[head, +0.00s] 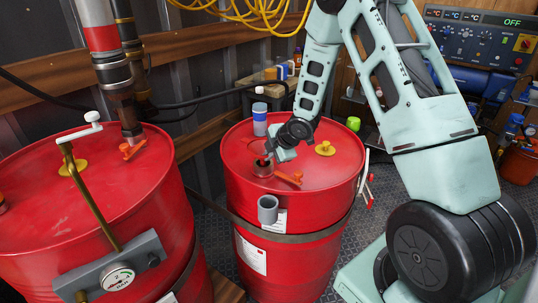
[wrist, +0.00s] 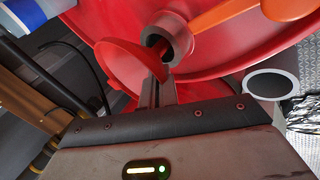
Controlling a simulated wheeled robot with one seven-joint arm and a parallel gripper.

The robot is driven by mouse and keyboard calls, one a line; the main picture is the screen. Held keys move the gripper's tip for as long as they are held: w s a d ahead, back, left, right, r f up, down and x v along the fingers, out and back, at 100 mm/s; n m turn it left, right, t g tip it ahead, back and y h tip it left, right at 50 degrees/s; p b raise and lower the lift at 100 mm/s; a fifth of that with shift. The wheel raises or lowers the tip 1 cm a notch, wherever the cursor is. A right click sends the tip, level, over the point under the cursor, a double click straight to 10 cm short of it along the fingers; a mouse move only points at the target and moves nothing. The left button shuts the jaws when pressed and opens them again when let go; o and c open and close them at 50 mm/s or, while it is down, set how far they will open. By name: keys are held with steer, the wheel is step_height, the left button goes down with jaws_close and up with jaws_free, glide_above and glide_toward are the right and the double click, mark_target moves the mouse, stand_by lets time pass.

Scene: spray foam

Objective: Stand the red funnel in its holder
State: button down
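The red funnel (wrist: 127,62) shows in the wrist view, tilted, with its wide mouth to the left and its narrow end at the grey ring of the drum opening (wrist: 181,34). Whether the spout is inside the ring is hard to tell. My gripper (wrist: 157,84) has its fingers close together at the funnel's edge and appears shut on it. In the head view my gripper (head: 273,152) is just above the drum opening (head: 262,168); the funnel is mostly hidden there. The holder, an empty grey cup (head: 268,210), is fixed to the drum's front side; it also shows in the wrist view (wrist: 271,86).
The red drum (head: 235,150) carries an orange lever (head: 288,178) beside the opening, a yellow cap (head: 325,148) and a blue-and-white can (head: 260,120). Another red drum (head: 120,200) with a gauge pump stands at left. Space in front of the cup is clear.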

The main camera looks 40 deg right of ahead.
mark_target(265, 167)
steer(key=shift+f+b, duration=1.25)
steer(key=shift+f, duration=0.25)
steer(key=c, duration=2.1)
jaws_free()
steer(key=o, duration=0.5)
steer(key=shift+s+f, duration=0.1)
steer(key=shift+s, duration=0.1)
steer(key=p+v, duration=0.2)
steer(key=v, duration=1.5)
steer(key=shift+r+p, duration=0.35)
steer(key=shift+p, duration=0.05)
steer(key=shift+d, duration=0.1)
